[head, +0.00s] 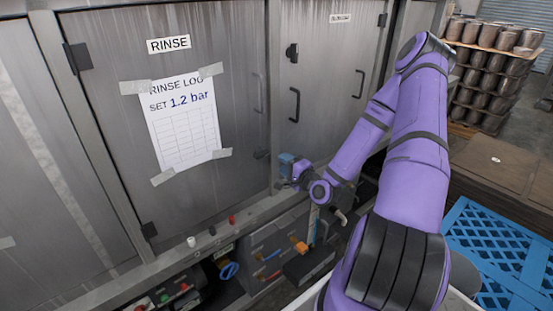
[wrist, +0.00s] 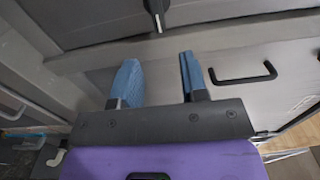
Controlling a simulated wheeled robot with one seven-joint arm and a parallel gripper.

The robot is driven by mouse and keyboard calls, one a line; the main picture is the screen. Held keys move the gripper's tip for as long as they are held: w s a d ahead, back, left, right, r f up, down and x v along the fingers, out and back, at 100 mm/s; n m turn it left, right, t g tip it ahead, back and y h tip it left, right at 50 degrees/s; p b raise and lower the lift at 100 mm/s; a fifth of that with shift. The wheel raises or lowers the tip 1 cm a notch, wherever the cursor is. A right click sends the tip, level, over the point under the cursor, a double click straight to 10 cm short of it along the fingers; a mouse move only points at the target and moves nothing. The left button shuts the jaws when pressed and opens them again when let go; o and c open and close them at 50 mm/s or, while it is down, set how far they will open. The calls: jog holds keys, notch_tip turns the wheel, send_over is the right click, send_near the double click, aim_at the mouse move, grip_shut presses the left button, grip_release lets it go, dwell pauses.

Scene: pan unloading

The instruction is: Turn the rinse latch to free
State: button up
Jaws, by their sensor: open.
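The door labelled RINSE (head: 110,90) is shut in the head view. A small dark latch piece (head: 262,154) sits at its lower right edge, too small to read its angle. In the wrist view, a black lever-like latch (wrist: 156,12) is at the top centre, partly cut off by the frame; I cannot tell for sure that it is the same one. My gripper (wrist: 158,78) is open and empty, its two blue fingers apart and pointing toward that latch, not touching it. In the head view my gripper (head: 287,165) is low, just right of the latch piece.
A black door handle (wrist: 243,75) is right of my fingers in the wrist view. A second cabinet door (head: 325,70) is shut. A blue pallet (head: 490,235) lies at right.

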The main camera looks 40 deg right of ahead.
jog(key=shift+s, duration=1.55)
jog(key=s+a+r+n+g+h, duration=0.1)
jog(key=a+r+n+g, duration=0.3)
jog(key=r, duration=0.3)
jog(key=s+a+r+n+g+h, duration=0.1)
jog(key=a+r+n+g, duration=0.15)
jog(key=r+n, duration=0.35)
jog(key=s+a+r+n+g+h, duration=0.15)
jog(key=r+n+g, duration=0.25)
jog(key=r, duration=0.5)
jog(key=s+a+r+n+g+y, duration=0.1)
jog(key=s+a+r+n, duration=0.1)
jog(key=s+a+r, duration=0.3)
jog(key=s+a+r+n+g+y, duration=0.1)
jog(key=s+a+r, duration=0.4)
jog(key=s, duration=0.9)
jog(key=shift+s+a+r+n+y, duration=0.15)
jog(key=shift+s+r+n+y, duration=0.25)
jog(key=shift+r, duration=0.45)
jog(key=shift+w, duration=0.15)
jog(key=shift+c, duration=0.4)
